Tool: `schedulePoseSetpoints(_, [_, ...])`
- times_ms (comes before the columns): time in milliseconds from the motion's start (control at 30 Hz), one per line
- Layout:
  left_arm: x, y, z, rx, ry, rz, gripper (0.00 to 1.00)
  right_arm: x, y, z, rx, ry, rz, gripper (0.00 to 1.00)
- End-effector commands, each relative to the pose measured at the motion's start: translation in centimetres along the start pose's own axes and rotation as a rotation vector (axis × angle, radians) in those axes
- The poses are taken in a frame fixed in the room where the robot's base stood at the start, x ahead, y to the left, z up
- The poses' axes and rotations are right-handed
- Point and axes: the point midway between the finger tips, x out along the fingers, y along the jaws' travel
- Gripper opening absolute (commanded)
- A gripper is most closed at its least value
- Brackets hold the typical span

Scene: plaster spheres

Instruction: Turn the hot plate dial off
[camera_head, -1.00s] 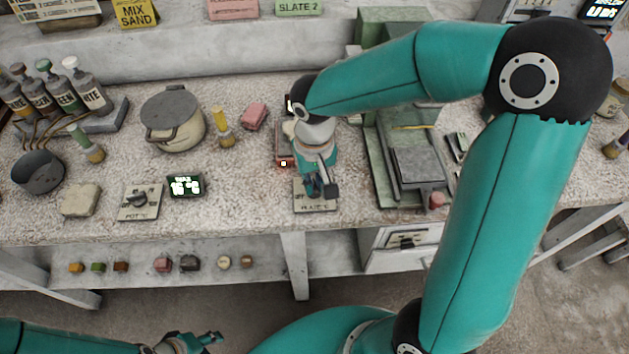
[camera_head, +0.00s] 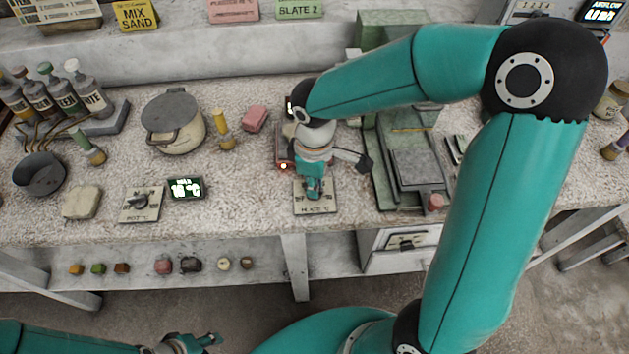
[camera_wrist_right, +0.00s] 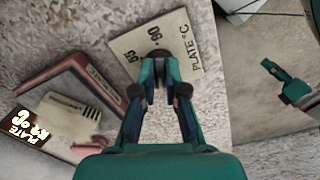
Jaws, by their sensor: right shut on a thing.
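The hot plate's dial panel (camera_head: 302,206), a pale square marked PLATE, lies at the bench's front edge. In the wrist view, the gripper (camera_wrist_right: 161,68) is shut on the dark dial (camera_wrist_right: 159,53), which is mostly hidden by the fingers.
A second dial panel (camera_head: 139,205) and a small display (camera_head: 186,188) stand to the left, near a lidded pot (camera_head: 173,122). A green press-like stand (camera_head: 388,195) is close on the right. Bare bench lies between the display and my right gripper.

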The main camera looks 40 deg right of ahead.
Motion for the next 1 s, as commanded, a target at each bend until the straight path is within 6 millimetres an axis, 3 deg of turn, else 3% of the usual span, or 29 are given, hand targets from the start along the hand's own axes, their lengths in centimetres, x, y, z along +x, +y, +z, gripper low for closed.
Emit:
schedulePoseSetpoints(500, [-1.2,0.4,0.0,0.000,0.000,0.000,0.40,-0.2,0.1,-0.1,-0.458,0.002,0.002,0.00])
schedulePoseSetpoints(1000, [-1.7,0.6,0.0,0.000,0.000,0.000,0.40,-0.1,0.1,-0.1,-0.645,0.002,0.003,0.00])
